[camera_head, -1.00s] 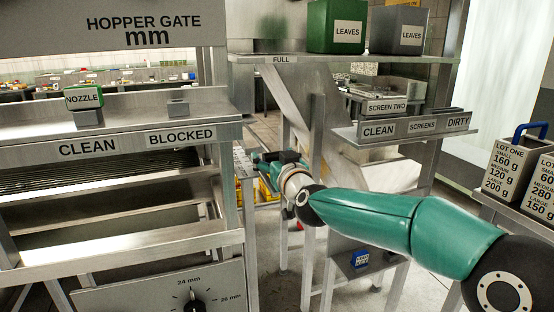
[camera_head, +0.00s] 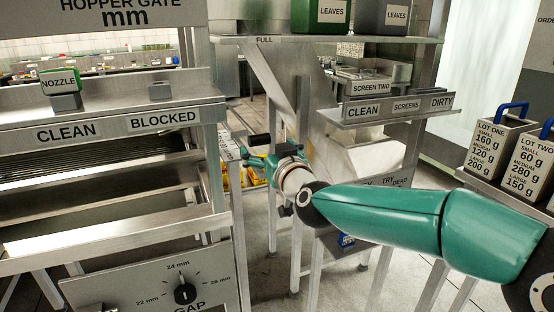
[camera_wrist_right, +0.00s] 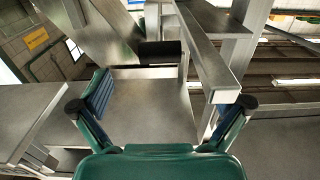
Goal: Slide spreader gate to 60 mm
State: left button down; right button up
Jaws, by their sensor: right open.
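My right gripper (camera_head: 256,156) reaches in beside the right end of the sizer frame, small and partly hidden by its own wrist. In the right wrist view its two fingers (camera_wrist_right: 162,104) are wide apart with nothing between their tips. A dark bar-like handle (camera_wrist_right: 160,52) lies ahead of the fingers, at the far edge of a flat metal plate (camera_wrist_right: 150,105); the gripper is apart from it. A dark piece (camera_head: 259,139) that may be this handle shows above the gripper in the head view. A pale marked strip (camera_head: 228,148) is beside it, its marks unreadable. My left gripper is out of view.
The sizer frame (camera_head: 210,190) stands close left of the gripper, with a GAP dial (camera_head: 185,293) below. The shelf with CLEAN, SCREENS and DIRTY labels (camera_head: 398,107) is at right. A metal rail (camera_wrist_right: 208,55) runs near the right finger. LOT boxes (camera_head: 494,143) stand far right.

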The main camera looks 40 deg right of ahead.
jog(key=v, duration=0.6)
jog(key=shift+s, duration=0.2)
